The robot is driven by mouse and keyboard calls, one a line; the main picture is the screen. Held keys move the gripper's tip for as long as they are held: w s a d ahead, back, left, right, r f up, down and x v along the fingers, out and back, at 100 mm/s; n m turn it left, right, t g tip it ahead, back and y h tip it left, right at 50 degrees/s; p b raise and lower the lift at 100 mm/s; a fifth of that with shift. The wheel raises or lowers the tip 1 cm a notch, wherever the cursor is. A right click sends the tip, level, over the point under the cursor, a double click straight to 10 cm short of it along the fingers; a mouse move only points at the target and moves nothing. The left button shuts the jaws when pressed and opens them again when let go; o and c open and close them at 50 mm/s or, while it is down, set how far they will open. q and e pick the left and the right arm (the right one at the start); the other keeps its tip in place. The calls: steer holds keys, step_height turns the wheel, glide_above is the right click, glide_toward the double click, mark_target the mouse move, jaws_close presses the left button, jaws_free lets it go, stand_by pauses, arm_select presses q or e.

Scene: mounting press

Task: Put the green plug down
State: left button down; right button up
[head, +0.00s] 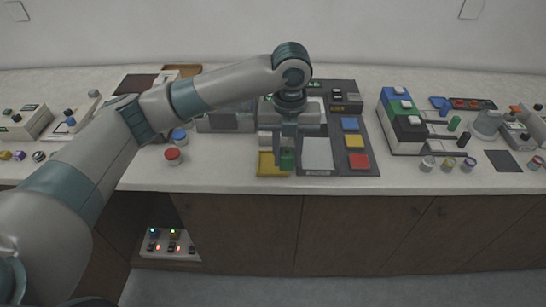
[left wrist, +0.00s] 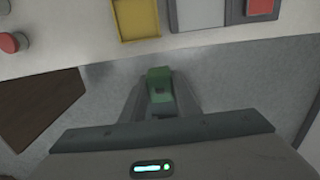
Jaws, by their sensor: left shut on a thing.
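My left gripper (head: 288,147) points down over the front part of the counter and is shut on the green plug (head: 287,160). In the head view the plug overlaps the right part of a yellow tray (head: 266,170). In the left wrist view the green plug (left wrist: 160,82) sits between the two fingers, with the counter's front edge and the floor behind it. There the yellow tray (left wrist: 136,20) lies beyond the plug, apart from it in the picture. The plug appears held in the air; its exact height is unclear. My right gripper is not in view.
A dark board with a pale plate (head: 317,154) and blue, yellow and red squares (head: 358,161) lies right of the gripper. A stacked block unit (head: 402,121) stands further right. Bare counter shows left of the yellow tray.

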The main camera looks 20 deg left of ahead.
arm_select(q)
steer(key=p, duration=0.3)
glide_above(273, 163)
step_height(273, 163, down, 6)
steer(key=shift+f, duration=0.25)
steer(key=shift+f+p, duration=0.8)
steer(key=shift+f, duration=1.2)
steer(key=shift+f, duration=0.15)
steer(key=c, duration=1.4)
jaws_free()
steer(key=shift+r, duration=0.2)
